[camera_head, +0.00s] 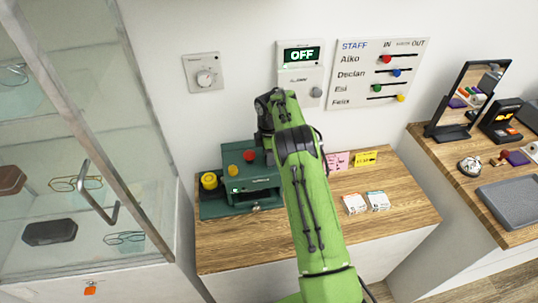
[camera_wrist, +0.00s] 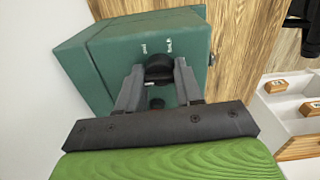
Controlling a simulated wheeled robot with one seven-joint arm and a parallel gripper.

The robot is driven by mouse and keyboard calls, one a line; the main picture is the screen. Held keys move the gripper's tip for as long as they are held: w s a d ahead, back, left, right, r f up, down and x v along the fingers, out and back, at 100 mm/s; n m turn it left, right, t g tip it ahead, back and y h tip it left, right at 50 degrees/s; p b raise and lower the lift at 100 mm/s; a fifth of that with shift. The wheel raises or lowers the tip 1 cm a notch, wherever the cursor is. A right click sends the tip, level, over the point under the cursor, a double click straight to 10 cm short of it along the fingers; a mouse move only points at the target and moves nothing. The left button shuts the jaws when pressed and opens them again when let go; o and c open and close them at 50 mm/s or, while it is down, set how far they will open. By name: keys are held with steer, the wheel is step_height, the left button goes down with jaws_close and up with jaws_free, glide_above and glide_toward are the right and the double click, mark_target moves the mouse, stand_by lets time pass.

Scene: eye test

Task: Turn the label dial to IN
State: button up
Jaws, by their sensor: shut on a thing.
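The green machine (camera_head: 222,209) stands on the wooden counter at the left, partly hidden behind my arm in the head view. In the wrist view its green body (camera_wrist: 95,62) fills the upper left. A round black dial (camera_wrist: 159,68) sits on it between my fingers. My gripper (camera_wrist: 158,82) is shut on this dial, one finger on each side. Small white marks (camera_wrist: 168,44) show just above the dial, too small to read. In the head view the dial and my fingertips are hidden.
On the machine are a yellow roll (camera_head: 209,181) and a red button (camera_head: 249,156). Small boxes (camera_head: 355,204) and cards (camera_head: 365,158) lie right of my arm. A STAFF slider board (camera_head: 378,75), an OFF display (camera_head: 301,55) and a thermostat-like dial (camera_head: 203,73) are on the wall. A glass cabinet (camera_head: 75,130) stands left.

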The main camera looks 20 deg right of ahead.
steer(key=shift+w+r, duration=0.1)
steer(key=o, duration=0.8)
steer(key=shift+c, duration=0.2)
step_height(320, 180, up, 16)
steer(key=p, duration=0.4)
steer(key=shift+f, duration=0.2)
